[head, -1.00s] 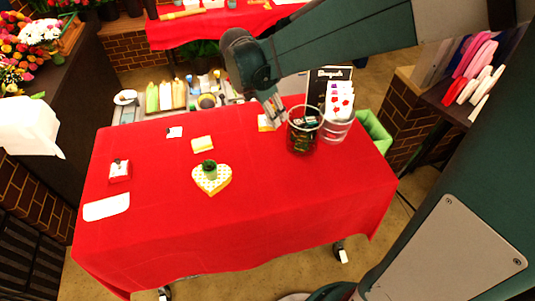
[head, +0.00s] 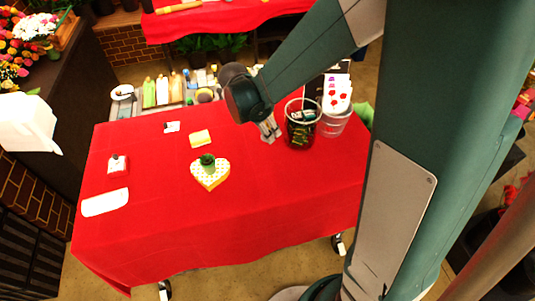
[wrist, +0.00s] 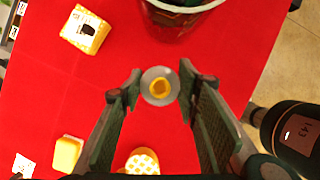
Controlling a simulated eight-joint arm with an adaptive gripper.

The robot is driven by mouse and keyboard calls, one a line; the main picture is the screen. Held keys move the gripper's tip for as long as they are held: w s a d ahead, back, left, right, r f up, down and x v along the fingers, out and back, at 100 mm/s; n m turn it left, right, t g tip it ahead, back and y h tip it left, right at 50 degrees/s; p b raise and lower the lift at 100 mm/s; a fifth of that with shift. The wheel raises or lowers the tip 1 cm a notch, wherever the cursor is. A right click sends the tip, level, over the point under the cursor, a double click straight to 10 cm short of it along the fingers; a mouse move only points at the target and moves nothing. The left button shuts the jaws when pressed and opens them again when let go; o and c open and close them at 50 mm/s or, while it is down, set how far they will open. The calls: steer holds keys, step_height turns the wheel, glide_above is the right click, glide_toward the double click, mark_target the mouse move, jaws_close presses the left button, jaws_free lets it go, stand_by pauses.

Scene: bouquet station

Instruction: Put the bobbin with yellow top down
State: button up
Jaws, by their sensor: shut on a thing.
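The bobbin (wrist: 160,87) shows end-on in the wrist view, a pale grey disc with a yellow centre. My gripper (wrist: 160,84) is shut on it, with one finger on each side. In the head view my gripper (head: 268,131) points down over the red table (head: 270,195), just left of the glass jar. The bobbin is too small to make out clearly there. I cannot tell whether it touches the cloth.
The glass jar (head: 301,130) stands close to my gripper, beside a clear container (head: 333,124) with cards. A heart-shaped box (head: 212,181) with a green plant and a yellow block (head: 200,138) lie to the left. The table's front is clear.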

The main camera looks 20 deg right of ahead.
mark_target(262, 139)
steer(key=shift+f, duration=0.15)
steer(key=shift+f, duration=2.8)
steer(key=shift+f, duration=2.05)
steer(key=shift+f, duration=0.2)
steer(key=o, duration=0.9)
steer(key=shift+r, duration=0.2)
steer(key=shift+v, duration=6)
